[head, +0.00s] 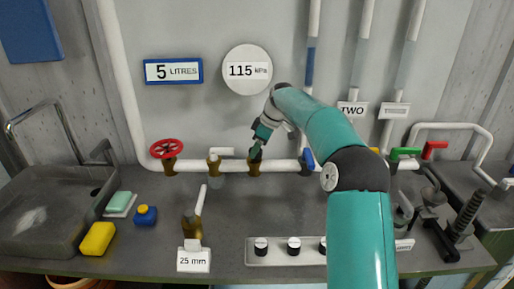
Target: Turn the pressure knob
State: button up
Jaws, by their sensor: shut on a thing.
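A round white gauge (247,70) on the wall reads 115 kPa. Below it, a brass fitting (255,168) sits on the white horizontal pipe (190,166). My gripper (256,148) is at the top of this fitting, shut on its knob. The knob itself is mostly hidden by the fingers, so its turn angle cannot be told. My teal arm reaches in from the lower right and covers part of the pipe and counter.
A red handwheel (166,148), another brass fitting (214,164) and a blue handle (308,159) are on the same pipe. Below stand a brass piece with a white lever (192,226) and a strip of black knobs (277,251). A sink (60,205) is at left.

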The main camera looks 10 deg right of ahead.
jog(key=shift+n+g, duration=0.4)
jog(key=shift+n, duration=0.8)
jog(key=o, duration=1)
jog(key=shift+c, duration=0.2)
jog(key=v, duration=1.2)
jog(key=shift+w+d, duration=0.15)
jog(key=shift+d, duration=0.05)
